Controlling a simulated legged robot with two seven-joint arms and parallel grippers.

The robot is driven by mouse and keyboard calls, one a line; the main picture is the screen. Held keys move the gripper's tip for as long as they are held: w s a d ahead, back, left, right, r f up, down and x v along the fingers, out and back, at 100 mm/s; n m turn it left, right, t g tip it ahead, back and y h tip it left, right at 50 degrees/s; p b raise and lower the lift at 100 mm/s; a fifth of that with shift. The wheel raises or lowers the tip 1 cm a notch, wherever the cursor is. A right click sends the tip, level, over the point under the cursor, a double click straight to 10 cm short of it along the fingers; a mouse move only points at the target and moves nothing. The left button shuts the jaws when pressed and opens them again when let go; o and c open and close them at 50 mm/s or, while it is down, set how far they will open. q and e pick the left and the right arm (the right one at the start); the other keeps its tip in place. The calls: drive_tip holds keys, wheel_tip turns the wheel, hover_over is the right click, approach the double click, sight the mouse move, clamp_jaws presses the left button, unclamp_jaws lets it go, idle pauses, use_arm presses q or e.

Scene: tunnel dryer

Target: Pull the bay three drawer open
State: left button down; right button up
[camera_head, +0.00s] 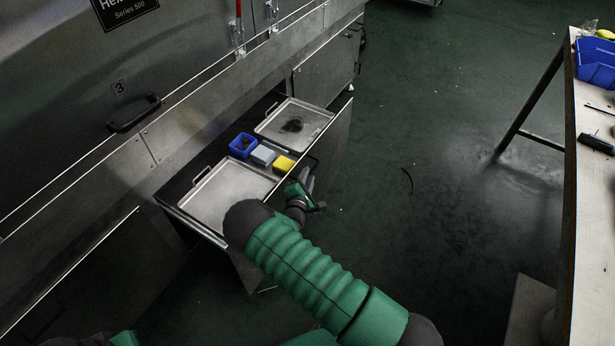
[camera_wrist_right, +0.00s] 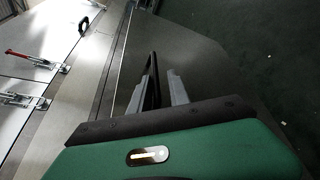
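The bay three drawer (camera_head: 342,132) stands pulled out from the steel dryer, below the panel marked 3. It holds two metal trays, a blue bin (camera_head: 243,145), a grey block (camera_head: 262,155) and a yellow block (camera_head: 284,163). My right gripper (camera_head: 304,182) is at the outer side of the drawer front, by its dark handle (camera_head: 312,163). In the right wrist view, the fingers of my right gripper (camera_wrist_right: 158,82) stand apart on either side of the black handle bar (camera_wrist_right: 153,75), with a gap visible on one side. My left gripper is not seen.
A black handle (camera_head: 134,114) sits on the dryer panel above. A workbench (camera_head: 590,230) with a blue bin (camera_head: 596,62) stands at the right. Green floor between drawer and bench is mostly clear, with a dark curved strip (camera_head: 408,180) on it.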

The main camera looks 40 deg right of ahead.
drive_tip(key=shift+a, duration=0.1)
idle(0.3)
drive_tip(key=p+v, duration=0.3)
drive_tip(key=v, duration=0.4)
drive_tip(key=shift+a, duration=0.25)
drive_tip(key=shift+s+d, duration=0.1)
